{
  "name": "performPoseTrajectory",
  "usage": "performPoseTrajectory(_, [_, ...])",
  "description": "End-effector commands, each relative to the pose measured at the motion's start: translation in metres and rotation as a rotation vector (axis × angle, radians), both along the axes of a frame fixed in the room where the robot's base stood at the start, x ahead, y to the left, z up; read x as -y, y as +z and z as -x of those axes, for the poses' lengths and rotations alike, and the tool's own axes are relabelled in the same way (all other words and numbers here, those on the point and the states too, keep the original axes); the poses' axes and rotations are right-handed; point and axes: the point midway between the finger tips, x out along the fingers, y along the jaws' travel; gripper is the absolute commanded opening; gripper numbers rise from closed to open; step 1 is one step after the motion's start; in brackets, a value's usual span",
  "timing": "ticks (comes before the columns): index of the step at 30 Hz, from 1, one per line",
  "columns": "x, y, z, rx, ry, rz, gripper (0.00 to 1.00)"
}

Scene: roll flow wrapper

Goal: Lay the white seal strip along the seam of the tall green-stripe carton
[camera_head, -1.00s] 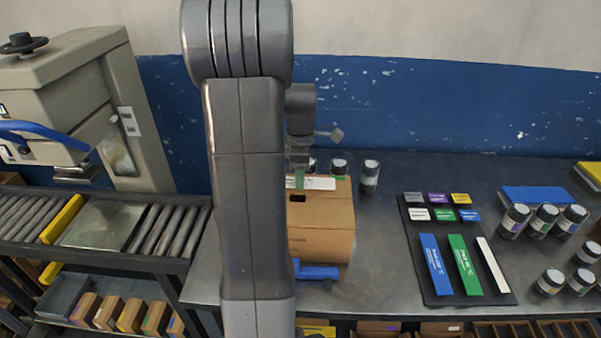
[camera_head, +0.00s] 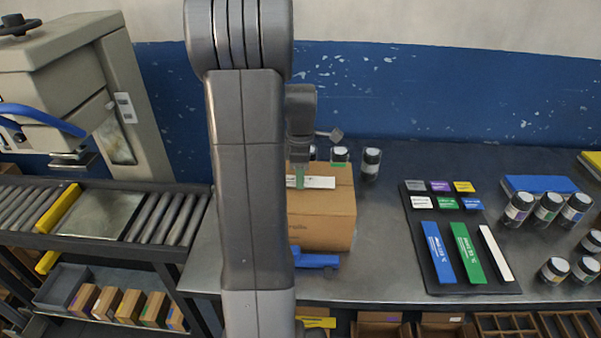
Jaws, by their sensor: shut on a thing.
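A brown carton (camera_head: 325,222) stands on the table just right of my arm, which hides its left side. A small green patch (camera_head: 341,166) shows at its top back. My gripper (camera_head: 299,180) points down over the carton top, shut on a white strip (camera_head: 318,182) that lies crosswise there. I cannot tell whether the strip touches the carton. A green piece shows at the fingertips; I cannot tell what it belongs to. Another white strip (camera_head: 495,253) lies on the dark board (camera_head: 457,285) to the right, beside a green strip (camera_head: 467,252) and a blue strip (camera_head: 438,252).
Dark jars (camera_head: 371,164) stand behind the carton, and several more (camera_head: 546,207) stand at the right. A blue object (camera_head: 317,261) sits at the carton's front. A roller conveyor (camera_head: 165,222) and a beige machine (camera_head: 70,75) are at the left. Table between carton and board is clear.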

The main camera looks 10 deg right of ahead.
Motion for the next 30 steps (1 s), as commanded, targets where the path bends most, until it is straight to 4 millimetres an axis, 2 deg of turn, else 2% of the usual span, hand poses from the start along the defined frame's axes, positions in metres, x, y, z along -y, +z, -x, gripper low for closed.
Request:
performPoseTrajectory(27, [0.0, -0.0051, 0.0, 0.0, 0.0, 0.0, 0.18])
performPoseTrajectory(28, [0.0, -0.0051, 0.0, 0.0, 0.0, 0.0, 0.41])
performPoseTrajectory(30, [0.0, -0.005, 0.0, 0.0, 0.0, 0.0, 0.54])
